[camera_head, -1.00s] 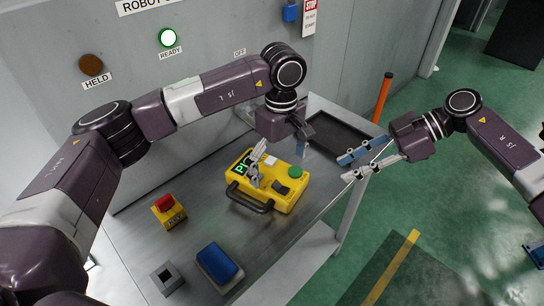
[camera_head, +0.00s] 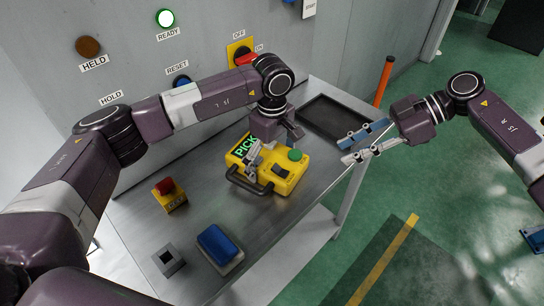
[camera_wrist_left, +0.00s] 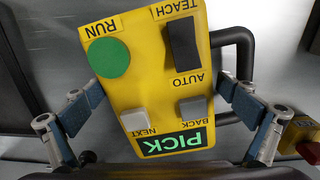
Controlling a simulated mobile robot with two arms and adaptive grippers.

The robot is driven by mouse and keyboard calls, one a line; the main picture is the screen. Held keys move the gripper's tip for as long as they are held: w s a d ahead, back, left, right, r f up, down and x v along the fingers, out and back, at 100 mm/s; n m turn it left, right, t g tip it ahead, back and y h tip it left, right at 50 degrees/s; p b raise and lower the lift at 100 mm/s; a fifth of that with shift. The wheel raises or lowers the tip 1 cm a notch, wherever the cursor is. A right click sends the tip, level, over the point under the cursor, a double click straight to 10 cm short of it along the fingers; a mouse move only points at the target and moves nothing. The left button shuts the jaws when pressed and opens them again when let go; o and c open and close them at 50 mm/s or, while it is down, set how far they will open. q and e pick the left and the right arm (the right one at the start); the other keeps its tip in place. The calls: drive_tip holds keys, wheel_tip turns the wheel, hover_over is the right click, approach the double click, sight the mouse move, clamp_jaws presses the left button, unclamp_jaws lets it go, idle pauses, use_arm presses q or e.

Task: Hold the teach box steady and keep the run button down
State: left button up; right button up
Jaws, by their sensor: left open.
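The yellow teach box (camera_head: 277,182) with a dark handle lies on the metal bench. Its green run button (camera_head: 295,154) is bare, with no finger on it; it also shows in the left wrist view (camera_wrist_left: 108,57). My left gripper (camera_head: 272,148) is open above the box. In the left wrist view its fingers (camera_wrist_left: 160,92) stand on either side of the box, with gaps visible; contact cannot be told. The display reads PICK.
A black tray (camera_head: 312,108) lies behind the box. A red button on a yellow base (camera_head: 176,204), a blue pad (camera_head: 216,242) and a grey square block (camera_head: 169,271) are left and front. The wall panel (camera_head: 130,70) has a lit green READY lamp.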

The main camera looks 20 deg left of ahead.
use_arm(q)
drive_tip(key=shift+s, duration=0.1)
drive_tip(key=c, duration=1.7)
drive_tip(key=shift+f, duration=0.1)
drive_tip(key=shift+s+f, duration=0.1)
